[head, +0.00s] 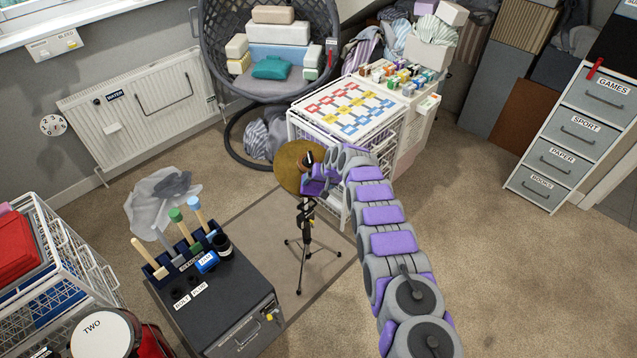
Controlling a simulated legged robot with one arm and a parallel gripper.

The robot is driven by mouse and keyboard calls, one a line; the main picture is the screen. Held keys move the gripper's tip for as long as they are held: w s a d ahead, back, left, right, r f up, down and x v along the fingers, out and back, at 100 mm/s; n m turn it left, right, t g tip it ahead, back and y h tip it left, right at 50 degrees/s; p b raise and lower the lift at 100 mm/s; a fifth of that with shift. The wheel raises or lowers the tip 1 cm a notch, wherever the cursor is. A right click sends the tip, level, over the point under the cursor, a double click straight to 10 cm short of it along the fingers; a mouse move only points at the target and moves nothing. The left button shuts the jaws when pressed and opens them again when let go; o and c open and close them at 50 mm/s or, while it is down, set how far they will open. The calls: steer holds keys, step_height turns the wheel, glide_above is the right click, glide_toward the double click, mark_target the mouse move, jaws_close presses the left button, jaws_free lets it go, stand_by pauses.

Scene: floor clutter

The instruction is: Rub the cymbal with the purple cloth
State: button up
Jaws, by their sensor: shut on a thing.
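The round golden-brown cymbal (289,163) sits on a black tripod stand (303,240) near the middle of the head view. My arm reaches in from the lower right, and my gripper (311,172) is at the cymbal's right side, covering part of it. The gripper is shut on a small purple patch (315,186), which looks like the purple cloth; it is hard to separate from the purple parts of my arm. I cannot tell whether the cloth touches the cymbal's face. The fingertips are too small to see clearly.
A white wire-sided unit (310,133) with a coloured board on top stands close behind the cymbal. A dark cabinet (213,297) with several upright tools is in front left. A grey hanging chair (216,60) is behind. Carpet is open at right (500,270).

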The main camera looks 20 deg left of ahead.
mark_target(305, 193)
steer(key=shift+s, duration=0.1)
steer(key=shift+s+a+r+p, duration=0.25)
steer(key=shift+s+p, duration=0.2)
steer(key=shift+p, duration=0.15)
steer(key=shift+s+a+f+p, duration=0.25)
steer(key=shift+s+p, duration=0.1)
steer(key=shift+s, duration=0.25)
steer(key=shift+s+a+f+p, duration=0.1)
steer(key=shift+s+a+p, duration=0.2)
steer(key=shift+s, duration=0.3)
steer(key=shift+s+a+r+p, duration=0.1)
steer(key=shift+s+a+p, duration=0.2)
steer(key=shift+s, duration=0.25)
steer(key=shift+s+a+p, duration=0.25)
steer(key=shift+s, duration=0.3)
steer(key=shift+s+a+p, duration=0.25)
steer(key=shift+s, duration=0.3)
steer(key=shift+d, duration=0.1)
steer(key=shift+p+v, duration=2.2)
steer(key=shift+v, duration=0.65)
